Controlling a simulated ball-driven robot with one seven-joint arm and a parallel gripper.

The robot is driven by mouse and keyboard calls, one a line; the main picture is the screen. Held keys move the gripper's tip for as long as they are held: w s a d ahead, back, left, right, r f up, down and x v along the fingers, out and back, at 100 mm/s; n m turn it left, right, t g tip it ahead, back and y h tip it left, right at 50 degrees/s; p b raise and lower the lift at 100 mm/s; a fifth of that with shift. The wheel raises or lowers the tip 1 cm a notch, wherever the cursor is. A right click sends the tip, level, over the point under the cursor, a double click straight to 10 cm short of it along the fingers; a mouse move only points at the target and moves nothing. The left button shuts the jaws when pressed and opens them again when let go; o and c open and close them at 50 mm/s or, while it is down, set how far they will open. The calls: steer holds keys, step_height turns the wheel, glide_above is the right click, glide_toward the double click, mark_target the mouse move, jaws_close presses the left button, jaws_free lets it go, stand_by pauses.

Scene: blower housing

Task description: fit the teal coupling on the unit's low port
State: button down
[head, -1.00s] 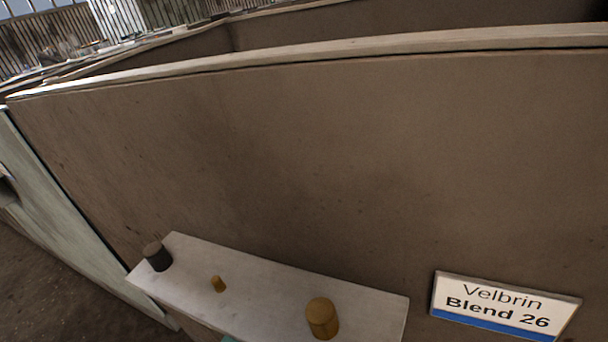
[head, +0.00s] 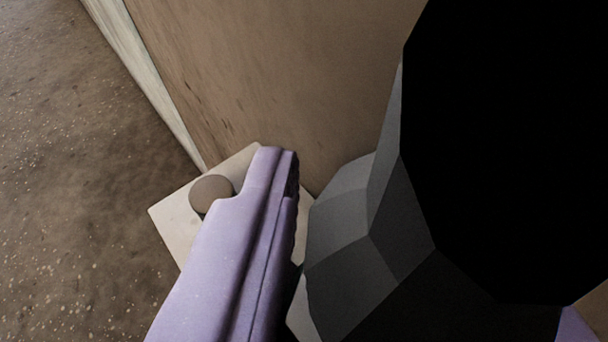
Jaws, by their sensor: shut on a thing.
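My gripper (head: 292,250) shows large and close, with one long lavender finger (head: 238,245) slanting up over a pale shelf (head: 172,218). A scrap of lavender also shows at the bottom right corner. A dark grey and black faceted mass, likely mine, fills the right side and blocks the view. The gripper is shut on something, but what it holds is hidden. No teal coupling shows now, and the unit's low port is not in view. A grey-brown round peg (head: 211,191) stands on the shelf, just left of the finger and partly behind it.
A brown panel wall (head: 280,70) rises behind the shelf, with a pale edge strip (head: 150,85) on its left. Speckled brown floor (head: 70,200) lies open at the left. Most of the shelf is hidden by my gripper.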

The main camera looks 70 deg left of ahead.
step_height(320, 180, down, 4)
steer(key=shift+f+b, duration=0.1)
steer(key=shift+b, duration=1.1)
steer(key=shift+r, duration=0.25)
steer(key=shift+s+d, duration=0.1)
steer(key=shift+f+b, duration=1.5)
steer(key=c, duration=0.7)
jaws_free()
steer(key=shift+o, duration=0.2)
steer(key=p+v, duration=0.2)
steer(key=v, duration=0.6)
steer(key=shift+p, duration=0.4)
